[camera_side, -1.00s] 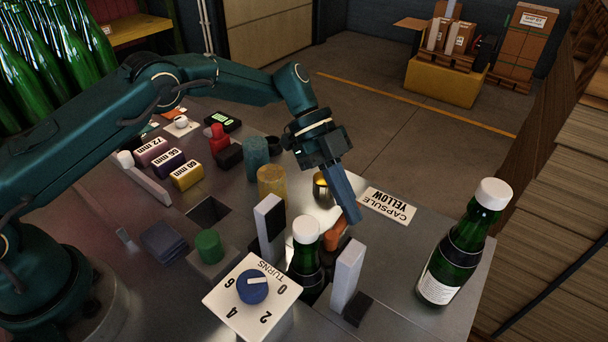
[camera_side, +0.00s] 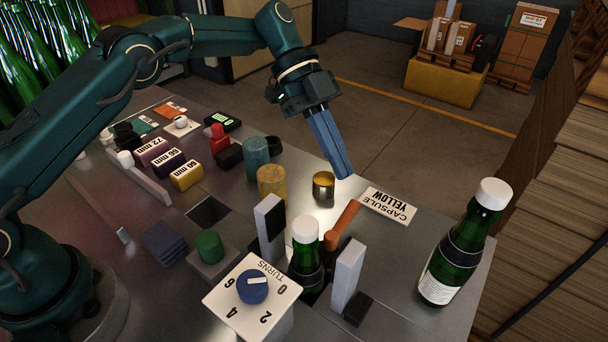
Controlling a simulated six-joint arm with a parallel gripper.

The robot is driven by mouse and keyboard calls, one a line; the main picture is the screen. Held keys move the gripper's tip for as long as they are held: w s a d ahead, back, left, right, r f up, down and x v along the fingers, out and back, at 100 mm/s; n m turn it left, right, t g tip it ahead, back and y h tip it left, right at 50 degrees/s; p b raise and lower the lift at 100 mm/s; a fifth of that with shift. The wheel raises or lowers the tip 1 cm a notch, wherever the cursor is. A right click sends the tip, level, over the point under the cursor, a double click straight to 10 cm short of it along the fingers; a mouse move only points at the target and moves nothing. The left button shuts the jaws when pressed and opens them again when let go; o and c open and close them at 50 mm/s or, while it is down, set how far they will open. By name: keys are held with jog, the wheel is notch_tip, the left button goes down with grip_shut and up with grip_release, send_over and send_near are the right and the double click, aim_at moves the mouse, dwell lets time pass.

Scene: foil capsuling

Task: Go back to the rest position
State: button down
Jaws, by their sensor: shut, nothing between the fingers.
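My gripper (camera_side: 343,172) is shut and empty, with its blue fingers pointing down above the back right edge of the metal table. It is apart from everything on the table. Below and left of it stands a small gold-lined cup (camera_side: 323,187). The white-capped green bottle (camera_side: 306,245) stands upright between a black-and-white post (camera_side: 270,225) and a white post (camera_side: 347,273). An orange-brown bar (camera_side: 343,223) leans tilted beside that bottle.
A second white-capped bottle (camera_side: 458,250) stands at the table's right. The turns dial (camera_side: 253,287) is at the front. Coloured blocks (camera_side: 186,175) and cylinders (camera_side: 272,182) fill the left and middle.

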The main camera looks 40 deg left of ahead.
jog(key=s+a+r+n+t+y, duration=0.1)
jog(key=s+a+r+n+t, duration=0.2)
jog(key=s+r, duration=0.3)
jog(key=s+a+r+n+t+y, duration=0.2)
jog(key=s+a+r, duration=0.1)
jog(key=r, duration=0.5)
jog(key=s+a+f+n+t+y, duration=0.1)
jog(key=s+a+f+n, duration=0.3)
jog(key=n, duration=0.4)
jog(key=s+a+f+n+t+y, duration=0.2)
jog(key=s+a+f+n+y, duration=0.2)
jog(key=s+n, duration=0.3)
jog(key=shift+s+a+f+n, duration=0.3)
jog(key=shift+a+f+n, duration=0.3)
jog(key=shift+f, duration=0.3)
